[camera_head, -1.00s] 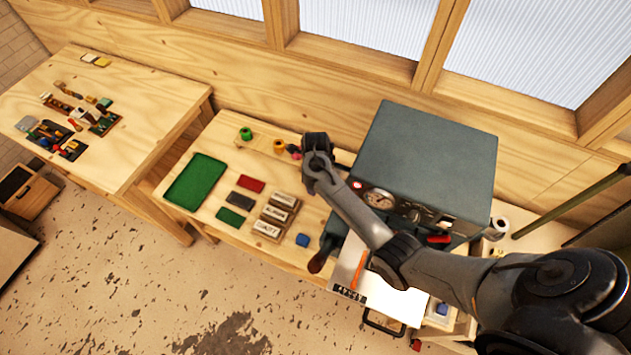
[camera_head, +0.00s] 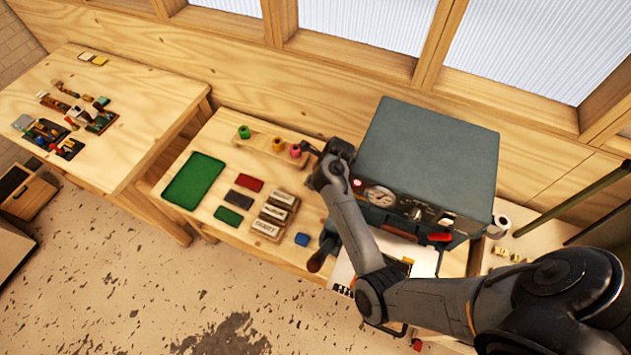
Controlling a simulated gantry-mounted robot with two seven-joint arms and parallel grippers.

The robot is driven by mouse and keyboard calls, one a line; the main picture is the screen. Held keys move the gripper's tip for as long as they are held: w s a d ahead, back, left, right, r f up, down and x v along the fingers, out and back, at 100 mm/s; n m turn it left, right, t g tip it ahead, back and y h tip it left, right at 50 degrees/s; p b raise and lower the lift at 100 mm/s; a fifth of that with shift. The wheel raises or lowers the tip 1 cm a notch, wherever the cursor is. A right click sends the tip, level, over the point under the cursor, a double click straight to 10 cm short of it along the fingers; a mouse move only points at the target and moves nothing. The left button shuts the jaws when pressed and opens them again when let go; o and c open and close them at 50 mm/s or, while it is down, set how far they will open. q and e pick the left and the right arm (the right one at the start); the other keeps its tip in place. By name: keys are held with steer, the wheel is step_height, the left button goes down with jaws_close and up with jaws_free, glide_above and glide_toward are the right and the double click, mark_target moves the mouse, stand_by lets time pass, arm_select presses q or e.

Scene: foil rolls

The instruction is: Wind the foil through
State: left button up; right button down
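Three small foil rolls stand in a row on a wooden strip (camera_head: 263,148) at the back of the bench: a green roll (camera_head: 244,132), an orange roll (camera_head: 278,144) and a pink roll (camera_head: 295,150). A grey box-shaped machine (camera_head: 430,150) with a dial (camera_head: 379,196) on its front stands to their right. My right gripper (camera_head: 308,148) reaches in from the right, its dark tip close beside the pink roll. I cannot tell whether it touches the roll or how its fingers stand. My arm hides part of the machine's front and left side. My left gripper is out of view.
A brown-handled lever (camera_head: 318,260) juts out at the front. A white roll (camera_head: 501,222) stands right of the machine.

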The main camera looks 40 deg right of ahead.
steer(key=shift+t, duration=0.3)
steer(key=shift+r, duration=0.1)
steer(key=c, duration=0.9)
jaws_free()
